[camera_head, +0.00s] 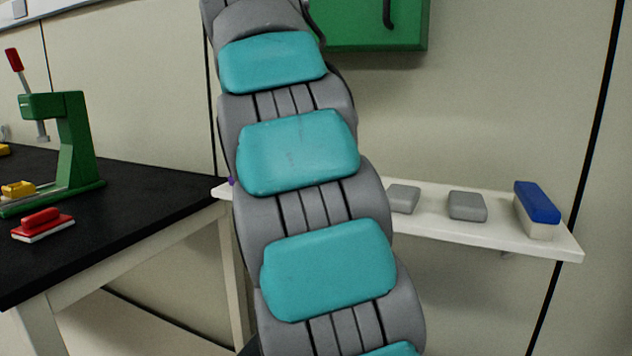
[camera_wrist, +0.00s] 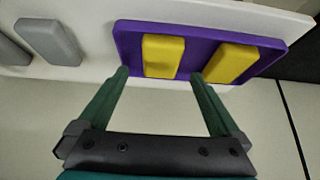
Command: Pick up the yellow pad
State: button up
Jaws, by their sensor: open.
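Two yellow pads lie on a purple plate (camera_wrist: 196,45) at the shelf edge in the wrist view. The left yellow pad (camera_wrist: 163,56) is between the fingertips of my gripper (camera_wrist: 159,74). The right yellow pad (camera_wrist: 231,63) is just outside the right fingertip. My gripper is open, its green fingers apart and holding nothing. I cannot tell whether the fingertips touch the plate or pad. In the head view my own arm hides the gripper and the pads; only a small purple corner (camera_head: 231,181) shows at its left side.
The white shelf (camera_head: 440,230) carries two grey blocks (camera_head: 403,198) (camera_head: 467,205) and a blue-topped eraser-like block (camera_head: 537,208). A black table (camera_head: 120,215) at left holds a green press (camera_head: 72,140) and a red block (camera_head: 42,222). A green cabinet (camera_head: 378,25) hangs above.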

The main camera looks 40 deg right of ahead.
jog(key=shift+p+x, duration=0.35)
jog(key=shift+x, duration=2.6)
jog(key=shift+w+r, duration=0.1)
jog(key=shift+w, duration=0.05)
jog(key=c, duration=1.3)
jog(key=shift+o, duration=0.2)
jog(key=shift+r, duration=0.2)
jog(key=shift+r, duration=1.55)
jog(key=s+a+r+b, duration=0.1)
jog(key=s+a+b, duration=0.1)
jog(key=s, duration=1.4)
jog(key=shift+a+r+b, duration=0.15)
jog(key=shift+r+b, duration=0.1)
jog(key=shift+b, duration=0.05)
jog(key=o, duration=0.8)
jog(key=c, duration=0.7)
